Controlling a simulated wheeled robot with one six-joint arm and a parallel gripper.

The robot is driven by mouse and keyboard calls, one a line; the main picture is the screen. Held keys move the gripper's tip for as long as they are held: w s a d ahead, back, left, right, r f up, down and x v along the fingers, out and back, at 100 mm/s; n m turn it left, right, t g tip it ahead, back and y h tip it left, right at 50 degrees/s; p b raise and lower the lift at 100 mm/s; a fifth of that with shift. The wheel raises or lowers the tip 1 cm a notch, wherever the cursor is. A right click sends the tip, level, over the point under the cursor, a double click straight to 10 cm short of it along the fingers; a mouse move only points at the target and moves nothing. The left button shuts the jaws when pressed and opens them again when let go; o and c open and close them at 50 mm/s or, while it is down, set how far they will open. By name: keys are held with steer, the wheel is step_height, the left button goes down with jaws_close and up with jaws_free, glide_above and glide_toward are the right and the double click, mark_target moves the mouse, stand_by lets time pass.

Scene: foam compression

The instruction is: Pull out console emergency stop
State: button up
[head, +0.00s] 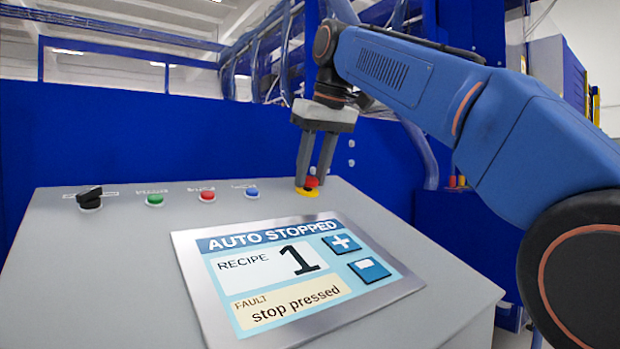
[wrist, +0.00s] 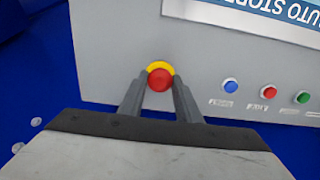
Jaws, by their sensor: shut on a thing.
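The emergency stop is a red mushroom button (head: 312,182) on a yellow ring (head: 307,193), at the far right of the console's row of controls. My gripper (head: 312,180) reaches down onto it from above. In the wrist view, the red button (wrist: 159,79) sits between the tips of my two fingers (wrist: 158,88), with the yellow ring showing beyond it. The fingers are shut on the button's sides. The console screen (head: 300,268) reads "AUTO STOPPED", recipe 1, and "FAULT stop pressed".
Left of the stop are a blue button (head: 252,192), a red button (head: 207,196), a green button (head: 155,200) and a black selector knob (head: 90,198). A blue wall (head: 150,140) stands close behind the grey console (head: 110,270).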

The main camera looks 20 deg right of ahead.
steer(key=shift+r, duration=0.2)
stand_by(0.4)
steer(key=o, duration=0.7)
steer(key=shift+s, duration=0.1)
steer(key=o, duration=1.7)
steer(key=shift+r, duration=0.1)
steer(key=shift+v, duration=3.4)
